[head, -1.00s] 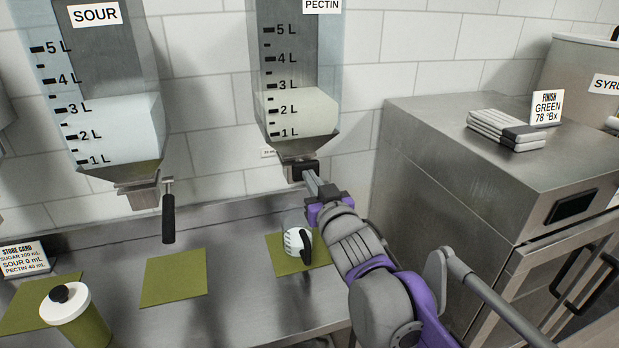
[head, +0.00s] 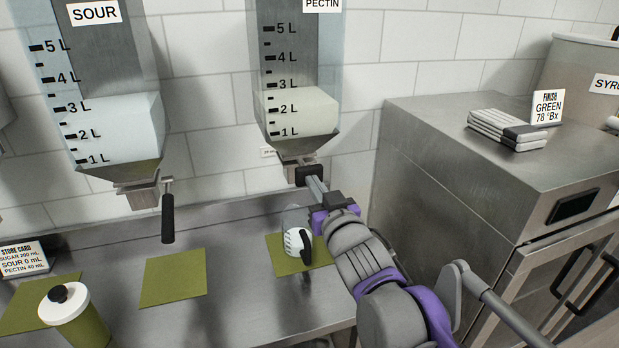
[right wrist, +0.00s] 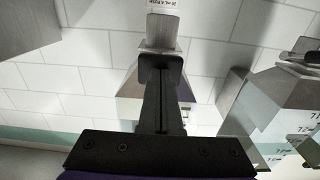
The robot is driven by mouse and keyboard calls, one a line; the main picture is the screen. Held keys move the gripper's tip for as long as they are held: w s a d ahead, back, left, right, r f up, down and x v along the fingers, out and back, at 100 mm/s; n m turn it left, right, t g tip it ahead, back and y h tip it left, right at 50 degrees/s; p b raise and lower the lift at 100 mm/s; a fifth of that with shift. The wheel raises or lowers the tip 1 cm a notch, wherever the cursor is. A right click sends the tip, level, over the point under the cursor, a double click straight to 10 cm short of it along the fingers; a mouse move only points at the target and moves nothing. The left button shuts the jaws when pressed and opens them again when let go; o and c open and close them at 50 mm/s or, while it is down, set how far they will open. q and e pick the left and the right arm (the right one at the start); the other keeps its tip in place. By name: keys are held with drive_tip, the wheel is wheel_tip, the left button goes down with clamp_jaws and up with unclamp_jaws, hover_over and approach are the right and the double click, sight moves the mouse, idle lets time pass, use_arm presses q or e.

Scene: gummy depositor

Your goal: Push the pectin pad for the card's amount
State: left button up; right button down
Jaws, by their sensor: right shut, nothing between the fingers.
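The pectin hopper (head: 298,110) hangs on the tiled wall, its pale contents a little under the 3 L mark. Its black pad (head: 308,174) sticks out at the outlet below. My right gripper (head: 317,188) is shut and empty, its fingertips at the pad's face; I cannot tell if they touch. In the right wrist view the shut fingers (right wrist: 161,100) point at the dark pad, with the metal outlet behind it. The store card (head: 24,259) reads sugar 200 mL, sour 0 mL, pectin 40 mL. My left gripper is out of view.
A clear cup with white contents and a black handle (head: 306,247) stands on a green mat (head: 280,266) below the pectin outlet. The sour hopper (head: 112,120) has a black lever (head: 168,218). A lidded green jar (head: 75,314) stands front left. A steel cabinet (head: 440,150) bounds the right.

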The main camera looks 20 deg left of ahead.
drive_tip(key=shift+w+a, duration=0.25)
drive_tip(key=shift+w, duration=0.1)
idle(0.3)
drive_tip(key=shift+w+a, duration=0.4)
drive_tip(key=shift+w, duration=0.2)
drive_tip(key=shift+s+d, duration=0.1)
drive_tip(key=shift+v, duration=1)
idle(0.3)
